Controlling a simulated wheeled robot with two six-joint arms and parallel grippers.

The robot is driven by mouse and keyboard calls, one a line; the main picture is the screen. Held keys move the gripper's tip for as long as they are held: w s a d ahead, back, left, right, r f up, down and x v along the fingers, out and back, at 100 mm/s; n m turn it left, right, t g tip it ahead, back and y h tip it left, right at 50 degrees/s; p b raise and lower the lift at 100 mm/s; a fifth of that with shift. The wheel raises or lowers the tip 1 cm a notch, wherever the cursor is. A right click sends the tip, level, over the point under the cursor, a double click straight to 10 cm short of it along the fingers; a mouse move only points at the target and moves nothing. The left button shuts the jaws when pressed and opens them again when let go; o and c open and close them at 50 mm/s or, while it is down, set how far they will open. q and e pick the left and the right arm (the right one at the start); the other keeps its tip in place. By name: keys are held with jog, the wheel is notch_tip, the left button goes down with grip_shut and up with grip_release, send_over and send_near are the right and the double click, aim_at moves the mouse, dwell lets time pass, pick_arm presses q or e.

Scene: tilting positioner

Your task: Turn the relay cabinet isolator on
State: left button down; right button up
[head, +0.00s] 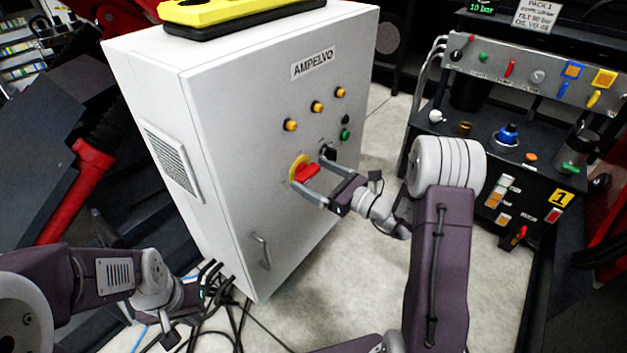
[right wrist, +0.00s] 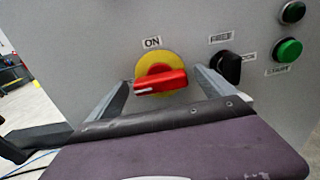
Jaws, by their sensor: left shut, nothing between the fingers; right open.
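The relay cabinet (head: 240,110) is a tall white box labelled AMPELVO. My right gripper (head: 313,171) is open in front of the isolator, one finger to each side of the handle; contact cannot be told. My left gripper (head: 212,280) is shut and empty, low by the cabinet's lower left.
A black selector switch (right wrist: 229,67) sits just right of my right finger, beside a green button (right wrist: 287,50). Yellow lamps (head: 316,107) are above. A door handle (head: 261,250) is below. Cables (head: 235,315) lie near my left gripper. A control panel (head: 520,75) stands right.

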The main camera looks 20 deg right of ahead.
jog(key=shift+w+a, duration=0.15)
jog(key=c, duration=1.4)
jog(key=shift+r+m+p, duration=0.2)
jog(key=shift+m+p, duration=0.3)
jog(key=shift+p, duration=0.4)
jog(key=m+p, duration=0.9)
jog(key=p, duration=0.2)
jog(key=shift+w+d+m, duration=0.1)
jog(key=shift+d+m, duration=0.1)
jog(key=shift+m, duration=0.2)
jog(key=m+p, duration=0.3)
jog(key=shift+f, duration=0.2)
jog(key=shift+f+m+p, duration=0.15)
jog(key=shift+m+p, duration=0.3)
jog(key=shift+m, duration=0.55)
jog(key=shift+f+m+p, duration=0.1)
jog(key=shift+m+p, duration=0.35)
jog(key=shift+m, duration=0.55)
jog(key=o, duration=1.4)
